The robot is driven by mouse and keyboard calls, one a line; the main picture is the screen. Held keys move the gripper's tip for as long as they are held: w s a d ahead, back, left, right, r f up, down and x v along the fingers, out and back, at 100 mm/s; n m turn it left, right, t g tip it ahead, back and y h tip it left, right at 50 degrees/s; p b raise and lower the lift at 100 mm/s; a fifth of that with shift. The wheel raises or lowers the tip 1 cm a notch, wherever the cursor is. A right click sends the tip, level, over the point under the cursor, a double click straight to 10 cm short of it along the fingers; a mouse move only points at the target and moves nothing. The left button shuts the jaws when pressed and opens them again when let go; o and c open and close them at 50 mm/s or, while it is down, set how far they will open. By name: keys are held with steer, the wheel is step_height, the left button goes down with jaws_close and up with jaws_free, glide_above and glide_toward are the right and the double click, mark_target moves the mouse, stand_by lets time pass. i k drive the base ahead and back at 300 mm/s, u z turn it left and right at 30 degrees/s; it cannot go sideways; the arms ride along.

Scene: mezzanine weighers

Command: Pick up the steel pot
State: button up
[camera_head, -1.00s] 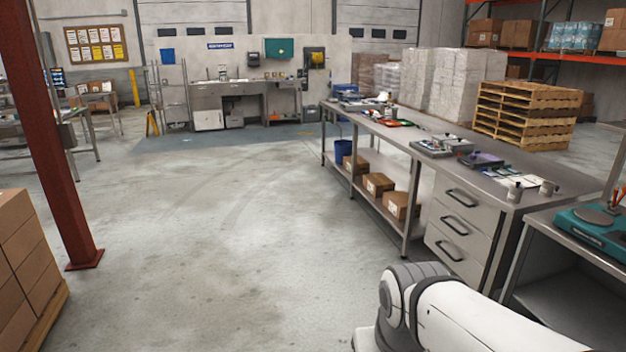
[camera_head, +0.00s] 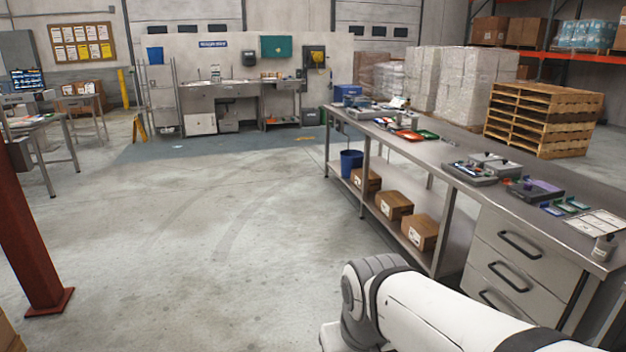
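I cannot make out a steel pot in this view. A long steel workbench (camera_head: 455,205) on the right carries small trays, scales and tools, too small to tell apart fully. A steel counter with a sink (camera_head: 222,92) stands against the far wall, with small items on it. My white arm (camera_head: 440,308) crosses the lower right of the picture. My gripper is out of view.
Cardboard boxes (camera_head: 394,205) and a blue bin (camera_head: 351,163) sit on the workbench's lower shelf. A red column (camera_head: 24,245) stands at the left. Wooden pallets (camera_head: 540,118) and wrapped stacks (camera_head: 463,85) stand behind the bench. The middle floor is clear.

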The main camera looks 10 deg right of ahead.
mark_target(601, 252)
steer(key=z, duration=0.4)
steer(key=i, duration=1.25)
steer(key=z, duration=1.5)
steer(key=i, duration=0.8)
steer(key=z, duration=0.35)
steer(key=k, duration=0.9)
steer(key=z, duration=0.15)
steer(key=i, duration=0.9)
steer(key=u, duration=0.05)
